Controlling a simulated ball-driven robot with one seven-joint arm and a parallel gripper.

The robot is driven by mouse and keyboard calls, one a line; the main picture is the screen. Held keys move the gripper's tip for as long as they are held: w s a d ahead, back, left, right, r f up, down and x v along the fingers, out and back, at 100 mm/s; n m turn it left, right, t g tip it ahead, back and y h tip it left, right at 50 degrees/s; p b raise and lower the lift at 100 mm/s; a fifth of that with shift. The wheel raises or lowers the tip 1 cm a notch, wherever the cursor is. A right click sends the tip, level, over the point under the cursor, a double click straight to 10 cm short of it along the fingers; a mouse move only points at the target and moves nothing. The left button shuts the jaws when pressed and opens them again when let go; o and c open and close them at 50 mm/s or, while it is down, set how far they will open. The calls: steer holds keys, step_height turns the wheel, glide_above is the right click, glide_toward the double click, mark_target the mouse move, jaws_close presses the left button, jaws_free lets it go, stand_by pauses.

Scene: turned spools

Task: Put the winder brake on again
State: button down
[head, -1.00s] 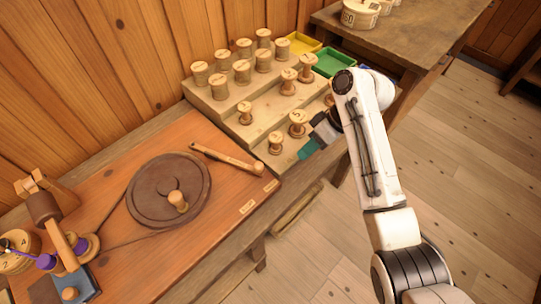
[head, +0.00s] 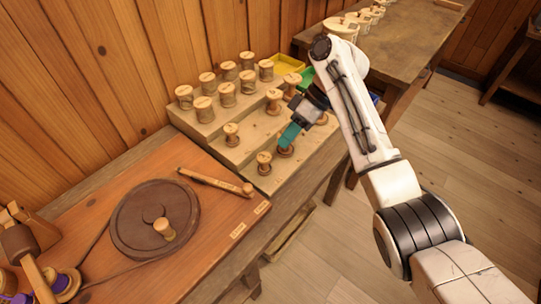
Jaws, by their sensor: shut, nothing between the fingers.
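A wooden lever (head: 213,182) with a round knob at its right end lies on the orange-brown winder board, behind and right of the dark wheel (head: 128,222). I take it to be the winder brake. Its knob is near the board's right edge, and two small pale labels (head: 237,230) sit in front of it, too small to read. My gripper (head: 289,136) has teal fingers, shut and empty. It is over the stepped spool stand, right of the lever and well apart from it. The fingers hide part of a spool (head: 286,150) there; I cannot tell whether they touch it.
The stepped stand (head: 235,157) carries several wooden spools. Yellow (head: 289,64) and green (head: 306,79) trays sit behind it. A second table (head: 395,50) holds tubs at the back. A belt runs from the wheel to a purple-wound spool (head: 64,282) at lower left.

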steer(key=p+x, duration=0.1)
steer(key=x, duration=0.8)
steer(key=shift+s+a+f, duration=0.1)
steer(key=shift+a+f, duration=0.05)
steer(key=shift+f, duration=0.05)
steer(key=s+p, duration=0.1)
steer(key=s+a, duration=0.1)
steer(key=shift+s+a+p, duration=0.15)
steer(key=shift+s+p, duration=0.15)
steer(key=shift+p, duration=0.05)
steer(key=shift+s+a+f, duration=0.1)
steer(key=shift+s+a, duration=0.1)
steer(key=shift+s, duration=0.2)
